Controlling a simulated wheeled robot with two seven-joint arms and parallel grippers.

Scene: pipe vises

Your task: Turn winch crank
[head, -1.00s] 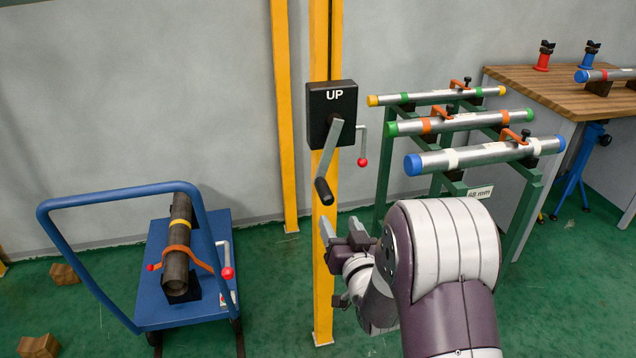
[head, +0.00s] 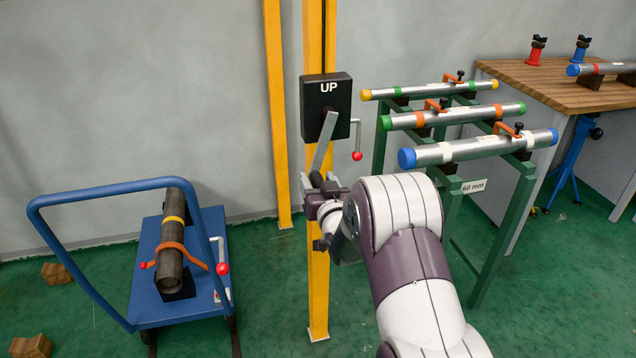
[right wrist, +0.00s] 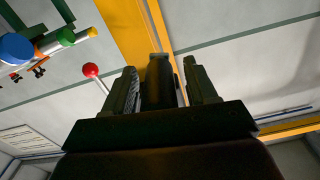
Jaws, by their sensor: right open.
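The winch is a black box (head: 327,97) marked UP on a yellow post (head: 318,265). Its grey crank arm (head: 322,143) hangs down and slightly left from the box, ending in a black handle (head: 317,180). My right gripper (head: 322,184) is open at the handle, which is partly hidden by it in the head view. In the right wrist view the black handle (right wrist: 160,82) stands between the two open fingers, with narrow gaps beside it. A small lever with a red knob (head: 357,155) hangs at the box's right side; the knob also shows in the right wrist view (right wrist: 91,70). My left gripper is not in view.
A green rack (head: 519,200) with several capped pipes stands close right of the winch. A blue cart (head: 205,224) carrying a strapped dark pipe (head: 172,245) stands at left. A wooden-topped bench (head: 541,83) is at far right. Wooden blocks (head: 56,273) lie on the floor at left.

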